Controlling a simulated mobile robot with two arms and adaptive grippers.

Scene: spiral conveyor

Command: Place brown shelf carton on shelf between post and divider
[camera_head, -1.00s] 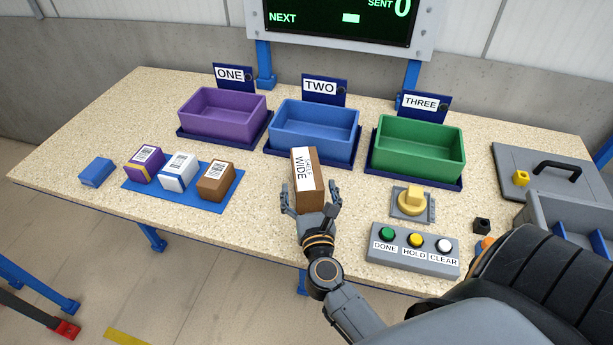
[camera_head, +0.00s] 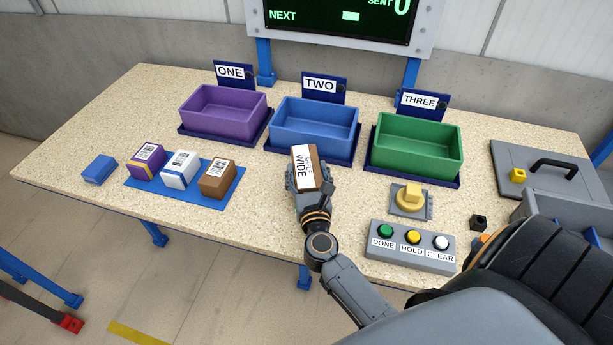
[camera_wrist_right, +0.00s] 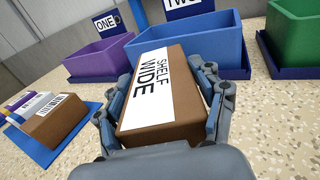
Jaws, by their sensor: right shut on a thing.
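The brown carton (camera_head: 311,166) has a white label reading "SHELF WIDE" and is at the middle of the table, in front of the blue bin. My right gripper (camera_head: 309,180) is shut on this carton. In the right wrist view the carton (camera_wrist_right: 178,131) lies lengthwise between the two fingers of the right gripper (camera_wrist_right: 166,112), one finger on each side. I cannot tell whether its underside touches the table. My left gripper is not in view. No shelf, post or divider is recognisable in these views.
Purple (camera_head: 222,122), blue (camera_head: 314,135) and green (camera_head: 416,153) bins stand along the back. A blue mat (camera_head: 230,195) holds purple, white and brown boxes. A button panel (camera_head: 410,250) and a yellow knob (camera_head: 410,195) are to the right.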

